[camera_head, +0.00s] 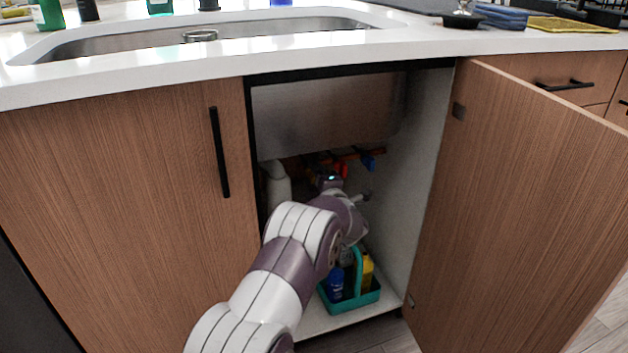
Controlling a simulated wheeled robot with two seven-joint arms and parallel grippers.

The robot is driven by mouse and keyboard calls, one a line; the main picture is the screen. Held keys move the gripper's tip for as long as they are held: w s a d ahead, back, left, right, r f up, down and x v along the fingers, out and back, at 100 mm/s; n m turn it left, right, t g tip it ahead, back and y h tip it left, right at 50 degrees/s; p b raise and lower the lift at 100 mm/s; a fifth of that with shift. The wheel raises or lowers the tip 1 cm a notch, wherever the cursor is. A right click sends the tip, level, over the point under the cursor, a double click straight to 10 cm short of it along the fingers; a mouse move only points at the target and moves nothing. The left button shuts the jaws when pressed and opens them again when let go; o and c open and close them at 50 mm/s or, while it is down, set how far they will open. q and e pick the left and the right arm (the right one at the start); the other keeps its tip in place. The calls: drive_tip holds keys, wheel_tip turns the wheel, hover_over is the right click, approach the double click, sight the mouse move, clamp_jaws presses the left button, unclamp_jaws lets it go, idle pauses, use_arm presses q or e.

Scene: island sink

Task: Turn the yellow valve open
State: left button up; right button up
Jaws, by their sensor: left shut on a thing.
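My left arm reaches into the open cabinet under the sink. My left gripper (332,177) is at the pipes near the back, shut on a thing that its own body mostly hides. No yellow valve shows clearly; the spot at the fingertips, where it seems to be, is covered. A red valve handle (342,166) shows just above and right of the gripper. A blue valve handle (369,162) sits farther right on the same orange-brown pipework. My right gripper is not in view.
The right cabinet door (520,200) stands wide open; the left door (130,200) is shut. A teal caddy (347,304) with bottles stands on the cabinet floor below my arm. A white bottle-like object (277,185) is at the left inside. The metal sink basin (325,115) hangs above.

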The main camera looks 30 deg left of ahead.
use_arm(q)
drive_tip(key=shift+f+n+b, duration=0.15)
drive_tip(key=shift+n+b, duration=0.35)
drive_tip(key=shift+n, duration=0.6)
drive_tip(key=o, duration=1.1)
drive_tip(key=shift+c, duration=0.2)
drive_tip(key=shift+s+d+r, duration=0.1)
drive_tip(key=shift+d+r, duration=0.1)
drive_tip(key=p+v, duration=0.6)
drive_tip(key=v, duration=0.6)
drive_tip(key=shift+s, duration=0.2)
drive_tip(key=shift+f, duration=0.15)
